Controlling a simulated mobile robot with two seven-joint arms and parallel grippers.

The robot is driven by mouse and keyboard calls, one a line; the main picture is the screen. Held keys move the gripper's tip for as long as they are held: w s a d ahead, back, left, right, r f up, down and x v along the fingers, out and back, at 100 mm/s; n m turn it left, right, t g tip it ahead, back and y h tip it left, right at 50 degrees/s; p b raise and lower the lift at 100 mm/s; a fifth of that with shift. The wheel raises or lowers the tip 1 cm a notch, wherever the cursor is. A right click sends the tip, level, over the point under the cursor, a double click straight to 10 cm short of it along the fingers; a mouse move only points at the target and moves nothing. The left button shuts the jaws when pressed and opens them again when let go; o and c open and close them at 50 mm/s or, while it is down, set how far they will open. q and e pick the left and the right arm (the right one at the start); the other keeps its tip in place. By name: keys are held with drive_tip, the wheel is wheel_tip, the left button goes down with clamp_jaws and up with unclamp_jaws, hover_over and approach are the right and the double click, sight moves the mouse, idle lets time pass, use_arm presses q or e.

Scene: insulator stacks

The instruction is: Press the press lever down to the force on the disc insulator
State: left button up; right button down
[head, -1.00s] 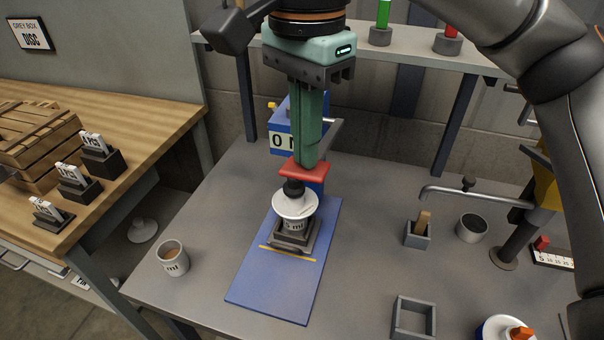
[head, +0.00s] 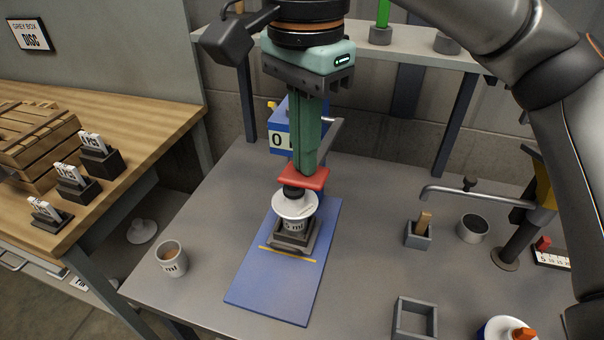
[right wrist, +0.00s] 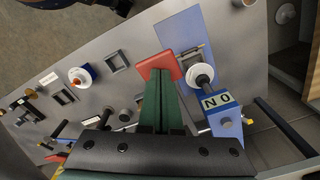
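The disc insulator (head: 294,207) is white with a dark cap and stands upright on a dark holder on the blue press base. The press lever's red paddle (head: 304,179) is right above the cap, joined to a grey lever arm (head: 332,142). My right gripper (head: 305,168) is shut, pointing down, its long green fingertips at the top of the paddle. In the right wrist view the fingers (right wrist: 162,82) lie together against the red paddle (right wrist: 158,66). The blue display box (right wrist: 219,103) reads 0 N there. My left gripper is not in view.
A mug (head: 171,258) stands left of the blue base (head: 270,290). To the right are a small grey block holder (head: 418,234), a dark cup (head: 472,228), an empty square frame (head: 415,318) and a bent-pipe stand (head: 470,193). A shelf (head: 410,52) runs behind.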

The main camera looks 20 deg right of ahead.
sight(302, 177)
drive_tip(key=shift+s+a+f, duration=0.1)
drive_tip(key=shift+f, duration=0.35)
drive_tip(key=shift+f+b, duration=0.2)
drive_tip(key=shift+b, duration=0.2)
drive_tip(key=shift+s+a+f, duration=0.1)
idle(0.3)
drive_tip(key=shift+f, duration=0.2)
drive_tip(key=shift+s+f+b, duration=0.1)
drive_tip(key=shift+f+b, duration=0.55)
drive_tip(key=shift+f, duration=0.05)
idle(0.8)
drive_tip(key=shift+f, duration=0.2)
drive_tip(key=shift+s+a+f+b, duration=0.15)
drive_tip(key=shift+f+b, duration=0.35)
drive_tip(key=shift+f, duration=0.25)
idle(0.7)
drive_tip(key=shift+f, duration=0.3)
